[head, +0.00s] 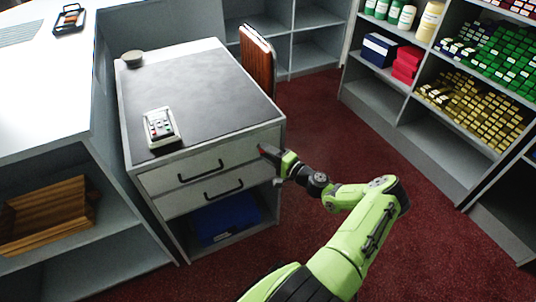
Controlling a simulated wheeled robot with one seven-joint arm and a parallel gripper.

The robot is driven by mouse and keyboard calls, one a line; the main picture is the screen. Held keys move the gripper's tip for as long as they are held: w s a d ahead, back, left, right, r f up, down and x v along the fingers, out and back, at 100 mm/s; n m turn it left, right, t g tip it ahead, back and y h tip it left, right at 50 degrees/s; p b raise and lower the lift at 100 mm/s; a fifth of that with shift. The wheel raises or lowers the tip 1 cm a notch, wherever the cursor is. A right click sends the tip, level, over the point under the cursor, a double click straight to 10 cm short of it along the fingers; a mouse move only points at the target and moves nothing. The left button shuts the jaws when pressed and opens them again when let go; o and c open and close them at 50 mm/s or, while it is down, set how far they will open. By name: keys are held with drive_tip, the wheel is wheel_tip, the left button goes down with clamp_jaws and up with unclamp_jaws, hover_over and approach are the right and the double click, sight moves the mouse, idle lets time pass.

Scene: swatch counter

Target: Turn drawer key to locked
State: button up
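The desk drawers show in the head view: an upper drawer (206,165) and a lower drawer (214,190), each with a black bar handle. Both look shut. My gripper (266,152) is at the right end of the upper drawer's front, by the desk's front right corner. A small red part shows at its tip. The drawer key and its lock are not visible; my gripper covers that spot. I cannot tell whether the fingers are open, shut or touching the key, nor which way the key is turned.
A blue box (226,218) is under the drawers. Red carpet (330,115) is clear to the right, before shelves (440,130).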

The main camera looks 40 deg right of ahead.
clamp_jaws()
drive_tip(key=shift+r+n, duration=0.1)
drive_tip(key=shift+n, duration=0.2)
drive_tip(key=n+g+h, duration=0.1)
drive_tip(key=n, duration=0.3)
drive_tip(key=n+g+h, duration=0.2)
drive_tip(key=n, duration=0.2)
drive_tip(key=a+n+g+h, duration=0.1)
drive_tip(key=n+g+h, duration=0.1)
drive_tip(key=n, duration=0.2)
drive_tip(key=shift+w+r+n, duration=0.1)
drive_tip(key=shift+r+n, duration=0.25)
drive_tip(key=shift+n, duration=0.05)
idle(0.5)
drive_tip(key=shift+h, duration=0.4)
unclamp_jaws()
